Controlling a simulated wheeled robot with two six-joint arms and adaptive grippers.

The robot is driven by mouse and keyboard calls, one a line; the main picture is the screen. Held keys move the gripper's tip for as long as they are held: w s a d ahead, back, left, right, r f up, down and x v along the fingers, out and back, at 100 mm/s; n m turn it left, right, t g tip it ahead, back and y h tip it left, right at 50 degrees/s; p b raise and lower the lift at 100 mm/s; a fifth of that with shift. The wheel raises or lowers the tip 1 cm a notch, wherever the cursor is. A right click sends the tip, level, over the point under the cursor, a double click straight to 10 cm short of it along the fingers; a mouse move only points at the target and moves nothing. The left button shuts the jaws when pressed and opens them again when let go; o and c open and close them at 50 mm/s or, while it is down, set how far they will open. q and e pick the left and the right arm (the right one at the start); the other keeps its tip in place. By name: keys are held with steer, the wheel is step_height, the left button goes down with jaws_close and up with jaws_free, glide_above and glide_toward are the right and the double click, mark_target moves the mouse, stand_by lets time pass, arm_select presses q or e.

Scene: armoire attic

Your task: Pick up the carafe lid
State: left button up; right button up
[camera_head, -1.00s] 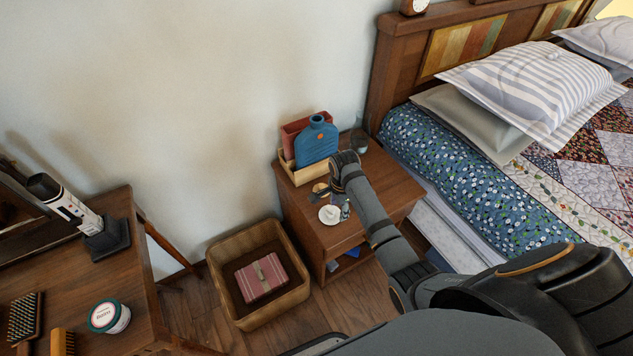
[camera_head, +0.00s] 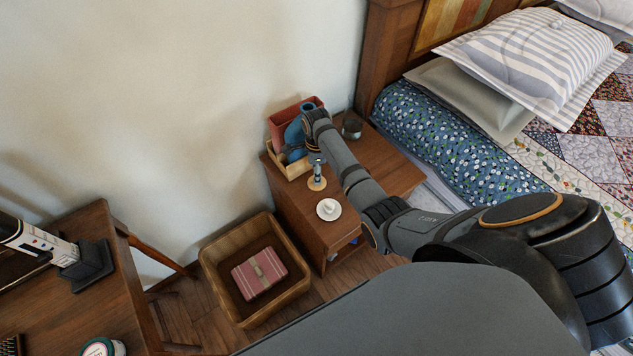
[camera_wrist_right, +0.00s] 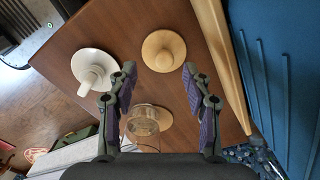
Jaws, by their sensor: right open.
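A round pale wooden disc with a raised knob, which looks like the carafe lid (camera_wrist_right: 163,50), lies on the nightstand. It also shows in the head view (camera_head: 317,184). In the right wrist view it sits beyond my right gripper (camera_wrist_right: 156,82), between the lines of the fingers and apart from them. My left gripper is not in view.
A white saucer with a small white object (camera_head: 322,213) is near the nightstand's (camera_head: 392,176) front edge. A dark glass (camera_head: 352,126) is by the wall. A wooden bin (camera_head: 215,282) stands on the floor.

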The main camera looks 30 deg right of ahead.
steer(key=shift+d+f+b, duration=0.25)
steer(key=shift+f+b, duration=0.15)
steer(key=shift+f, duration=0.75)
steer(key=shift+w+d+f+b, duration=0.1)
steer(key=shift+w+f+b, duration=0.05)
steer(key=shift+f, duration=0.5)
steer(key=shift+w+f+b, duration=0.1)
steer(key=shift+f+b, duration=0.05)
steer(key=shift+f, duration=0.65)
steer(key=shift+s+r, duration=0.1)
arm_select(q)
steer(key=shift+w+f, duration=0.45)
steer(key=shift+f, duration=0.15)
arm_select(e)
steer(key=c, duration=1)
